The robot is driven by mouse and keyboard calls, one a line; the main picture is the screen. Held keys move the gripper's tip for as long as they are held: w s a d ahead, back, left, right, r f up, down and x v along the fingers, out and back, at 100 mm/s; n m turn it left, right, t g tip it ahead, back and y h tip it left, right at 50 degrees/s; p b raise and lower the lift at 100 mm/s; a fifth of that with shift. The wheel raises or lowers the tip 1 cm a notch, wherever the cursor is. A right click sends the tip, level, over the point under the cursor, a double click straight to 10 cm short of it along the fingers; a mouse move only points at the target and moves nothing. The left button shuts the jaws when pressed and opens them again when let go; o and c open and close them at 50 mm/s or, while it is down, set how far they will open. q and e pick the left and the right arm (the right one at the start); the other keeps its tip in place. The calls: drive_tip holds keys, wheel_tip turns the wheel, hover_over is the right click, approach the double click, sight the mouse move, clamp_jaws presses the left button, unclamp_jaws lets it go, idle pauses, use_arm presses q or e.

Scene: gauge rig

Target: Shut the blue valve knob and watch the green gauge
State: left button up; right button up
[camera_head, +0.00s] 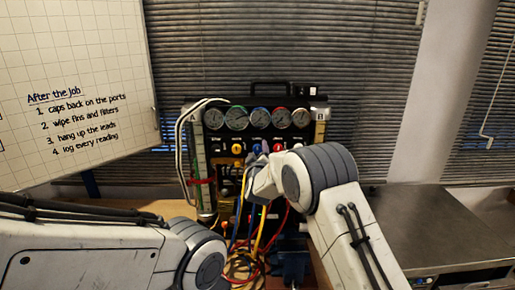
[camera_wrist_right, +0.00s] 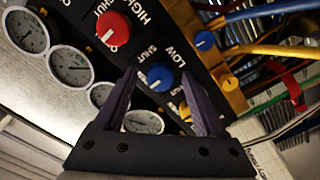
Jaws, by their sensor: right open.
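The blue valve knob (camera_wrist_right: 160,77), on the black panel by the words SHUT and LOW, shows between the two dark fingers of my right gripper (camera_wrist_right: 160,80) in the wrist view. The fingers are apart; I cannot tell whether they touch the knob. In the head view my right gripper (camera_head: 263,158) is at the panel's middle and largely hides the knob. The green gauge (camera_head: 238,118) appears to be second from left in the gauge row; its needle is too small to read. Only my left arm shows at lower left, not its gripper.
A red knob (camera_wrist_right: 112,28) sits close beside the blue one. A yellow knob (camera_head: 238,148) is to the left on the panel. Hoses (camera_head: 262,240) hang below. A whiteboard (camera_head: 75,90) stands left; a metal bench (camera_head: 440,235) is at right, mostly clear.

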drive_tip(key=shift+w, duration=0.2)
clamp_jaws()
drive_tip(key=shift+f+m+b, duration=0.15)
drive_tip(key=shift+m+b, duration=0.15)
drive_tip(key=shift+b, duration=0.35)
drive_tip(key=m+b, duration=0.8)
drive_tip(key=b, duration=0.2)
drive_tip(key=shift+f, duration=0.1)
drive_tip(key=m+b, duration=0.3)
drive_tip(key=m, duration=0.1)
drive_tip(key=shift+m, duration=0.4)
drive_tip(key=shift+r+m+b, duration=0.2)
drive_tip(key=shift+m+b, duration=1.4)
drive_tip(key=shift+m, duration=0.6)
